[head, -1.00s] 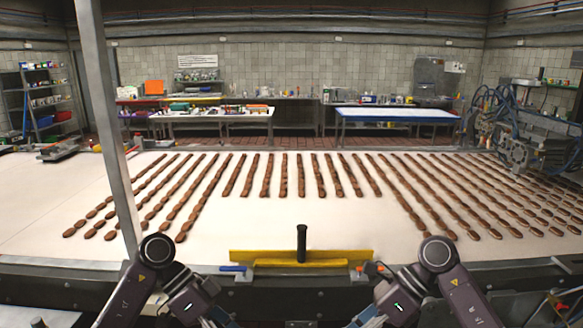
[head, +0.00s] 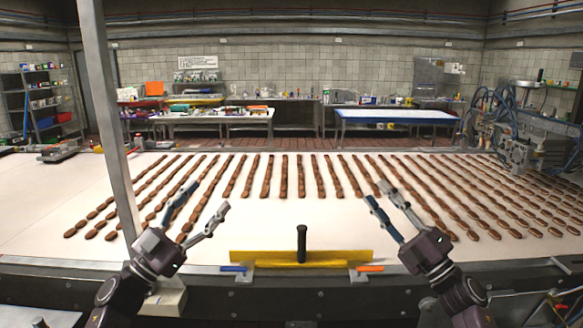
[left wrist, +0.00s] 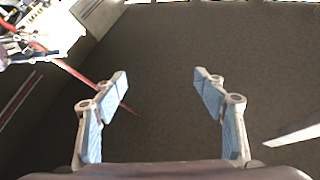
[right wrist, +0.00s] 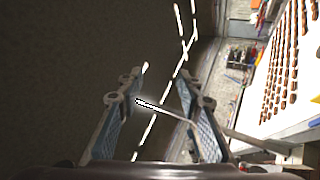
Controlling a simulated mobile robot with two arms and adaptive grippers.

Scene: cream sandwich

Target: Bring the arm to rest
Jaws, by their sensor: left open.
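My left gripper (head: 210,196) is raised at the front left of the conveyor table, with its fingers apart. It is also spread and empty in the left wrist view (left wrist: 161,78). My right gripper (head: 376,192) is raised at the front right, its fingers apart. In the right wrist view (right wrist: 165,75) nothing is between its fingers. Both grippers point up and inward in the head view. A yellow scraper (head: 300,256) with a black upright handle lies at the table's front edge between the arms, and neither gripper touches it.
Rows of brown biscuits (head: 283,175) cover the white conveyor table (head: 50,200). A grey post (head: 108,110) stands at the left. A blue handle (head: 233,268) and an orange handle (head: 369,268) are at the front edge. Machinery (head: 515,145) stands at the right.

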